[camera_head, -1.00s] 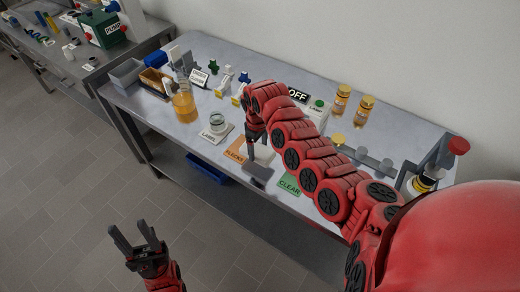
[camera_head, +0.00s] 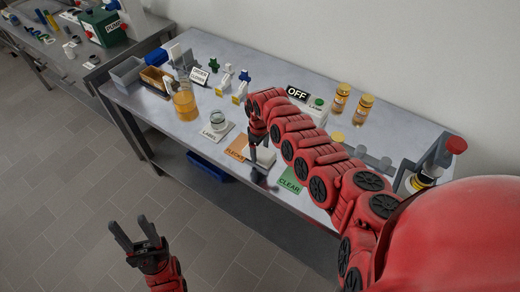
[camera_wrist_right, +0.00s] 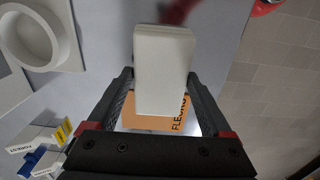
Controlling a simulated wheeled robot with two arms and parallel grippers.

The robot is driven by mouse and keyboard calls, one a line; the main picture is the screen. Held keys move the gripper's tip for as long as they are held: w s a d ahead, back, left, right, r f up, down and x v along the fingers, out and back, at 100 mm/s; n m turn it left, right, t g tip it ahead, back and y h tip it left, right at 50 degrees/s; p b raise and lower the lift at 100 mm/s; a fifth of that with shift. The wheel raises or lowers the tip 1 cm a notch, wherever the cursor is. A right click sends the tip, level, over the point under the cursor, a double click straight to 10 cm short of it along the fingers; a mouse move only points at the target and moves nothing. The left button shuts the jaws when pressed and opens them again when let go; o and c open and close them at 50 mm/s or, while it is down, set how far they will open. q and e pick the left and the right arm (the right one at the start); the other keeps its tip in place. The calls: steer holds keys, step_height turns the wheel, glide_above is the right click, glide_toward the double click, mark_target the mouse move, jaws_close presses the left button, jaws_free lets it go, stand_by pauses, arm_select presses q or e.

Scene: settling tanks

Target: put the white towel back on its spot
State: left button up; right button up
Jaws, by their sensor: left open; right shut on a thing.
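The white towel, a pale block-like folded piece (camera_wrist_right: 163,70), is between the fingers of my right gripper (camera_wrist_right: 163,80) in the right wrist view. In the head view my right gripper (camera_head: 262,160) hangs over the bench's front part, beside an orange card (camera_head: 236,148); the towel is mostly hidden by the gripper there. The orange card, lettered in black, shows below the towel in the right wrist view (camera_wrist_right: 150,123). I cannot tell whether the towel touches it. My left gripper (camera_head: 130,228) is open and empty, over the floor in front of the bench.
A green CLEAR card (camera_head: 290,181) lies right of the gripper. A clear dish on a LABEL card (camera_head: 217,131) and an amber beaker (camera_head: 185,105) stand to the left. Behind are an OFF sign (camera_head: 298,94) and amber jars (camera_head: 341,98). A red-topped stand (camera_head: 455,146) is at right.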

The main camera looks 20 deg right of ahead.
steer(key=o, duration=1.1)
steer(key=shift+f, duration=0.1)
